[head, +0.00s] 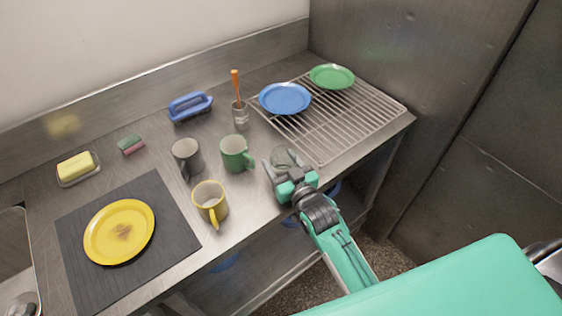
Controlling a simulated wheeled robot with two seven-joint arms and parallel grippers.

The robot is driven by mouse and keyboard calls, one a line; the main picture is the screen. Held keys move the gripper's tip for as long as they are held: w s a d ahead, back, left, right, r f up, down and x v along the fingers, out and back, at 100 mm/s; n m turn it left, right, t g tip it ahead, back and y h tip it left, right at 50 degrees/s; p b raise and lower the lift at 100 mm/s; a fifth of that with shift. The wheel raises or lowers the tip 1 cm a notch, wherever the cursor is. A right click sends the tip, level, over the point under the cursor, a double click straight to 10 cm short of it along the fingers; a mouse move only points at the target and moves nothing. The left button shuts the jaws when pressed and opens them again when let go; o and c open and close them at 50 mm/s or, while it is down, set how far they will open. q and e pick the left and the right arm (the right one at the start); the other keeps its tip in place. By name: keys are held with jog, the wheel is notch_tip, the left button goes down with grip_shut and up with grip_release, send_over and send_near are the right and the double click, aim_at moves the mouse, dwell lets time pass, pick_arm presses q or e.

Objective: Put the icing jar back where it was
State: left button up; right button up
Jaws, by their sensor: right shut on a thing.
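My right gripper (283,168) is at the front edge of the steel counter, shut on a clear glass jar (283,156). The gripper hides the lower part of this jar, so I cannot tell whether it touches the counter. I see no label or icing in it. Another small clear jar (240,117) stands behind and to the left, with an orange-handled tool (235,84) upright in it. I cannot tell from looks which of the two is the icing jar. My left gripper is not in view.
A green mug (236,153), a grey mug (186,156) and a yellow mug (209,201) stand left of the gripper. A wire rack (343,132) behind right bears a blue plate (285,97) and a green plate (332,76). A yellow plate (119,231) lies on a dark mat (172,230).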

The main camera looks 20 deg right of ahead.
jog(key=o, duration=1.1)
jog(key=shift+f, duration=0.1)
jog(key=shift+c, duration=0.2)
jog(key=shift+r, duration=0.2)
jog(key=shift+s+f, duration=0.15)
jog(key=shift+s, duration=0.1)
jog(key=s+d+b, duration=0.2)
jog(key=s, duration=0.9)
jog(key=shift+s, duration=0.15)
jog(key=shift+d, duration=0.1)
